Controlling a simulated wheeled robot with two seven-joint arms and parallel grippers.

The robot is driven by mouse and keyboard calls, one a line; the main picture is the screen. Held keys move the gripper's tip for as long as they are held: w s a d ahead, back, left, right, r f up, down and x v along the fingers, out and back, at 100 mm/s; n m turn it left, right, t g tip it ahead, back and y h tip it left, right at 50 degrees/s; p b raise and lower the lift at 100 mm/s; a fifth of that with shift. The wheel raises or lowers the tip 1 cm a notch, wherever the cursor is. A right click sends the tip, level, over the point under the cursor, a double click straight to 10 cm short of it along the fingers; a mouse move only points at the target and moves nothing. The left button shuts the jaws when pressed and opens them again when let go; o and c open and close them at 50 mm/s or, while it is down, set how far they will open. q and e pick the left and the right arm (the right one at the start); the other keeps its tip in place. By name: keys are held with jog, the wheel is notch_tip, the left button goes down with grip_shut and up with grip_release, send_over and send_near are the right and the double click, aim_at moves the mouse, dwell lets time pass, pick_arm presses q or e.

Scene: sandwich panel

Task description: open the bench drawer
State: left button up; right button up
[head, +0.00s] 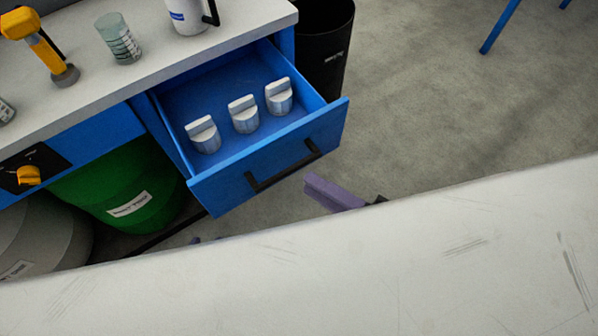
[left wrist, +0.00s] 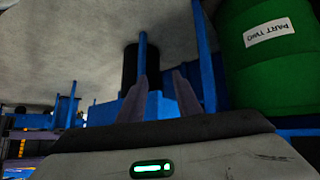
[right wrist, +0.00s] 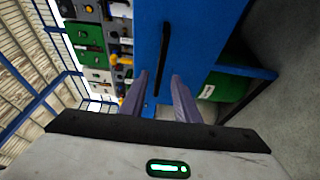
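The blue bench drawer (head: 268,160) is pulled well out of the bench, and its inside shows. Its black bar handle (head: 284,167) is on the front panel. The handle also shows in the right wrist view (right wrist: 180,55), beyond my right gripper (right wrist: 158,85), whose fingers are apart and empty. In the head view one purple finger of my right gripper (head: 330,192) is just below the handle's right end, apparently clear of it. My left gripper (left wrist: 160,85) has its fingers apart with nothing between them; in the head view only bits of it show, low and left.
Three pale knobs (head: 243,115) stand in the drawer. The bench top (head: 160,68) holds a beaker (head: 118,38), a yellow tool (head: 38,42) and a white jug (head: 187,14). A green drum (head: 125,185) sits under the bench. A black bin (head: 325,45) stands behind the drawer.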

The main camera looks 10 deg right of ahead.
jog(key=shift+v, duration=1.5)
